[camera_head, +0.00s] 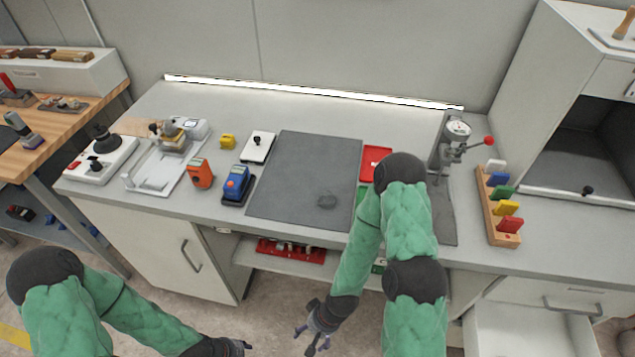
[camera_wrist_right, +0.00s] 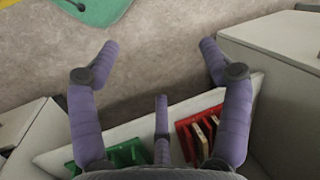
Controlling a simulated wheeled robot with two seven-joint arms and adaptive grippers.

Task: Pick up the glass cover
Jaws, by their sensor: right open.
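My left gripper (camera_head: 242,346) is low at the bottom of the head view, well away from the mat. Its fingers are too small to read.
Orange (camera_head: 200,173) and blue (camera_head: 236,184) devices and a white plate with a black knob (camera_head: 262,141) stand left of the mat. A press (camera_head: 455,140) and a colored block rack (camera_head: 489,215) stand right. A red tray (camera_head: 290,250) sits on the shelf below. An open drawer (camera_head: 520,330) juts out.

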